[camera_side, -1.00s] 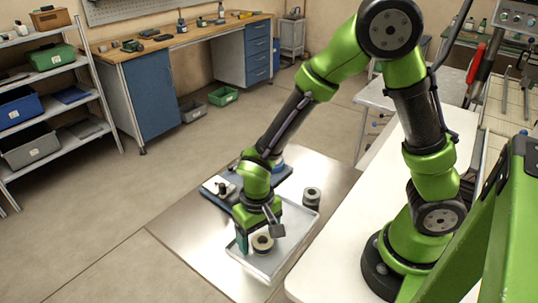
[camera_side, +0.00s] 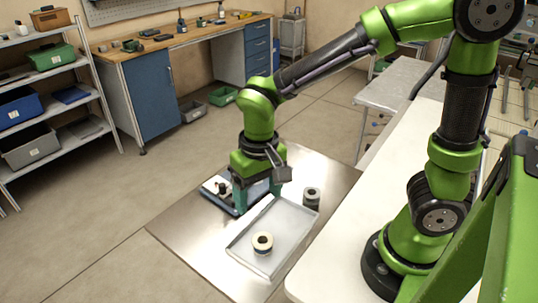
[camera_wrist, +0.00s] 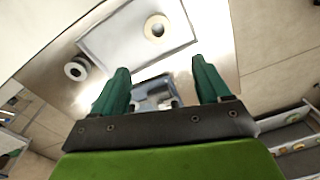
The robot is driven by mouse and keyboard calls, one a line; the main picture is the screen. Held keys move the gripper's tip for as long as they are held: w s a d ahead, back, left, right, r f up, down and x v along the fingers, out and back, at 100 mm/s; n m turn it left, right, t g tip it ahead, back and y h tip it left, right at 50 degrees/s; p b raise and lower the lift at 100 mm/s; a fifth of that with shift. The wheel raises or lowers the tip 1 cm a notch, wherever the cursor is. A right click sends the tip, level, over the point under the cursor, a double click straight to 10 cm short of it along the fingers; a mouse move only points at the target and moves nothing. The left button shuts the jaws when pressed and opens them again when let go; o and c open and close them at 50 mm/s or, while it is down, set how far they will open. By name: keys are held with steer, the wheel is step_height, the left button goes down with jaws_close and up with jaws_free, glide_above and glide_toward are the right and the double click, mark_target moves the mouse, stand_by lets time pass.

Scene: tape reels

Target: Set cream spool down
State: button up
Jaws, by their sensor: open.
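The cream spool (camera_side: 262,243) sits on the floor of the shallow grey tray (camera_side: 285,217), towards its front end, with its hole facing up. In the wrist view the cream spool (camera_wrist: 156,27) lies inside the tray (camera_wrist: 112,40), apart from the fingers. My gripper (camera_side: 258,203) is above the metal table, behind the tray and away from the spool. In the wrist view its two green fingers (camera_wrist: 162,85) are spread apart with nothing held between them.
A grey spool (camera_side: 312,197) stands on the table right of the tray; it also shows in the wrist view (camera_wrist: 77,69). A dark-based device (camera_side: 220,192) is partly hidden behind my gripper. Bare metal table (camera_side: 205,239) lies left of the tray.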

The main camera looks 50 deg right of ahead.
steer(key=s+d+r+t+y, duration=0.1)
steer(key=s+d+r+t, duration=0.4)
steer(key=r, duration=0.6)
steer(key=shift+s+d+m+t+y, duration=0.3)
steer(key=shift+d+t, duration=0.7)
steer(key=shift+d, duration=0.8)
steer(key=shift+r, duration=0.1)
